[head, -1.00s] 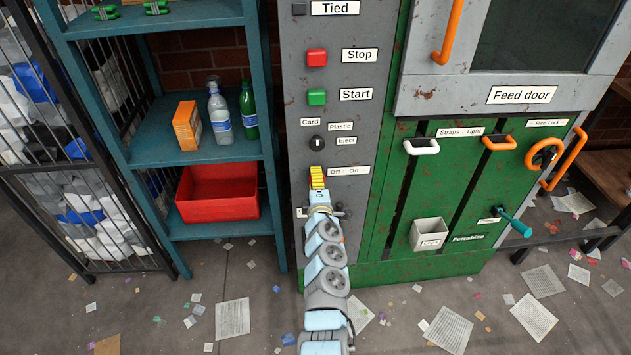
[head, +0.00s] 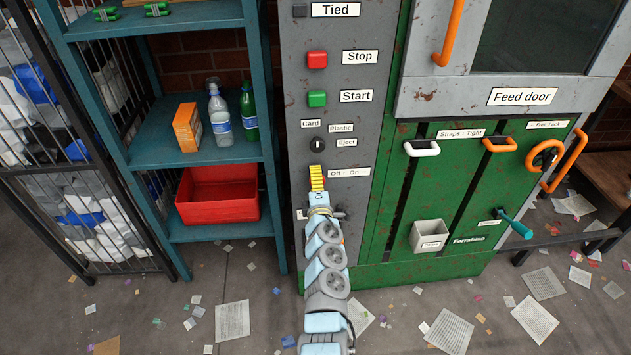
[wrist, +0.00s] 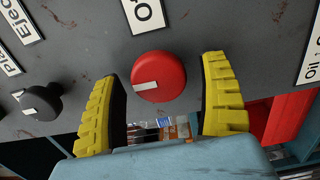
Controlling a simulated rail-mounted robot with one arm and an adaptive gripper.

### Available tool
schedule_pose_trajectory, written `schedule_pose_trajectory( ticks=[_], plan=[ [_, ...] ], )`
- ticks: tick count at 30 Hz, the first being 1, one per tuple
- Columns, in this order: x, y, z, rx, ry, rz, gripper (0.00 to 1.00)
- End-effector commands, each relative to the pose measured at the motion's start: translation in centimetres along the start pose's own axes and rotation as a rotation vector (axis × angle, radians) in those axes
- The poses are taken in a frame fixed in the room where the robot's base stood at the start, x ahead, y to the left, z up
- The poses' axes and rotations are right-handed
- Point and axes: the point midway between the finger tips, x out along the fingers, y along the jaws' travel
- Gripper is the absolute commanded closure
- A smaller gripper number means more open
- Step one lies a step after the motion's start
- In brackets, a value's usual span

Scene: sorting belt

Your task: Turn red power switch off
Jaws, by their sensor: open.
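The red power switch (wrist: 158,76) is a round knob with a white mark on the grey control panel (head: 340,230), seen in the wrist view. My gripper (wrist: 164,76) is open, with one yellow ribbed finger on each side of the knob. A gap shows between each finger and the knob. In the head view my gripper (head: 317,176) is at the panel beside the "Off - On" label (head: 348,173), and it hides the knob there. I cannot tell how deep the fingers reach around the knob.
A black knob (wrist: 38,101) is left in the wrist view. A teal shelf (head: 165,155) with a red bin (head: 217,213) stands left.

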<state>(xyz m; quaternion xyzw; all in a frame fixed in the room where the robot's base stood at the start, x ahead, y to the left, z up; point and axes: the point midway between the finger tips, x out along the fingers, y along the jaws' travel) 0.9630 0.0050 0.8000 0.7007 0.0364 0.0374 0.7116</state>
Motion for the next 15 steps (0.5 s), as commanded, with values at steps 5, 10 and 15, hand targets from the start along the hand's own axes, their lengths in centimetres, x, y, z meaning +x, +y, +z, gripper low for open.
schedule_pose_trajectory(
  ticks=[5,10,15],
  plan=[
    [-0.1,-0.1,0.0,0.0,0.0,-0.001,0.24],
    [-0.9,-0.6,0.1,0.001,-0.003,-0.007,0.24],
    [-2.0,-0.8,0.1,0.0,-0.003,-0.01,0.24]
  ],
)
